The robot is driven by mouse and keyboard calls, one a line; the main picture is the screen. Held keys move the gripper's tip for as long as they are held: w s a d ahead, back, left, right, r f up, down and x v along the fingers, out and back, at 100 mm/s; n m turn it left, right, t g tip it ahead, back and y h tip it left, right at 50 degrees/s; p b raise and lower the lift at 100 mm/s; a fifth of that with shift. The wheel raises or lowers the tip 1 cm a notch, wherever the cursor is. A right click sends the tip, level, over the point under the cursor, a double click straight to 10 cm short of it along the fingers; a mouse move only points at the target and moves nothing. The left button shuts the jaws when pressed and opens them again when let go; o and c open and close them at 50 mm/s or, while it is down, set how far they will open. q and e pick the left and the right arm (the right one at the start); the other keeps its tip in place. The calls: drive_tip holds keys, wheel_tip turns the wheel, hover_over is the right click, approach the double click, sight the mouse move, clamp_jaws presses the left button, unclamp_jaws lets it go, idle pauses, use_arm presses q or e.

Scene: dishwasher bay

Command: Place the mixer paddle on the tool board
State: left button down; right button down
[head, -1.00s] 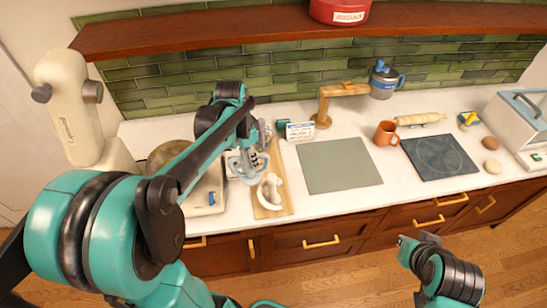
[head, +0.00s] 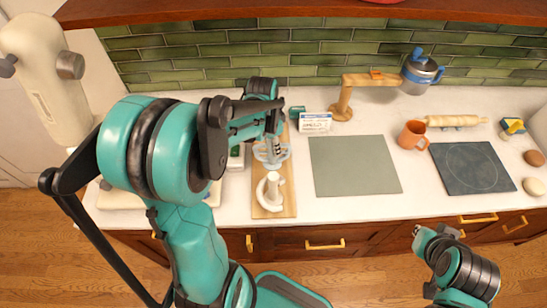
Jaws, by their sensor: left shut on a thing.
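The mixer paddle (head: 259,153) is a pale, flat open-frame tool in the head view. My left gripper (head: 270,137) is shut on it, with the paddle hanging below the fingers. The tool board (head: 287,206) is a narrow wooden board lying on the counter under and in front of the paddle. A white hook-shaped tool (head: 272,190) lies on its near half. The paddle appears over the board's middle; I cannot tell whether it touches. My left arm and gripper hide part of the board's far end. My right gripper (head: 417,236) is low at the right, before the cabinets, and its fingers are unclear.
A grey-green mat (head: 353,165) lies right of the board. Behind stand a small white box (head: 315,122) and a wooden stand (head: 342,105). An orange mug (head: 412,135) and a dark slab (head: 470,167) are further right. A cream mixer (head: 45,80) stands at the left.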

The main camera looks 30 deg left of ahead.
use_arm(q)
drive_tip(key=shift+s+f, duration=0.1)
drive_tip(key=shift+f, duration=0.7)
wheel_tip(320, 180, down, 3)
drive_tip(key=shift+f+b, duration=0.2)
drive_tip(key=shift+b, duration=0.25)
drive_tip(key=c, duration=1.2)
unclamp_jaws()
drive_tip(key=shift+f, duration=0.1)
